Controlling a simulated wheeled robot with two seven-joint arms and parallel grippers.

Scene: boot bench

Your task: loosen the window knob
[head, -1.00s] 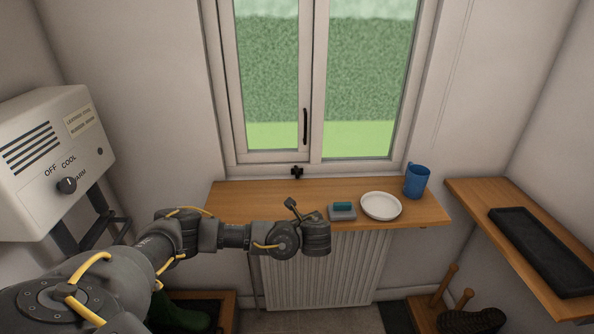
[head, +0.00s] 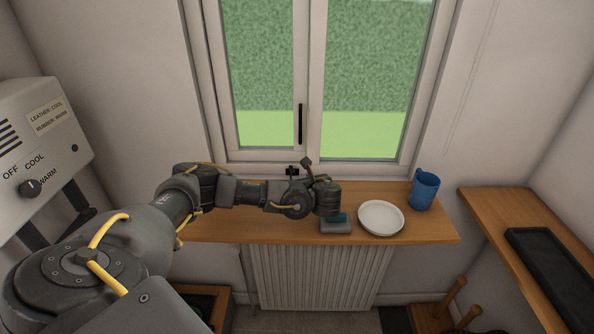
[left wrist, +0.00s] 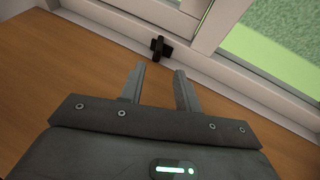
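The window knob (left wrist: 161,48) is a small black cross-shaped knob on the white sill rail of the window. In the left wrist view it stands just beyond the fingertips and a little above the middle of the gap. In the head view the knob (head: 291,170) shows at the foot of the window, just left of my left wrist. My left gripper (left wrist: 159,71) is open and empty, its two fingers apart and pointing towards the knob without touching it. My right gripper is in neither view.
A wooden shelf (head: 420,229) runs below the window. A heater box (head: 50,150) hangs at left. A radiator (head: 318,275) is below.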

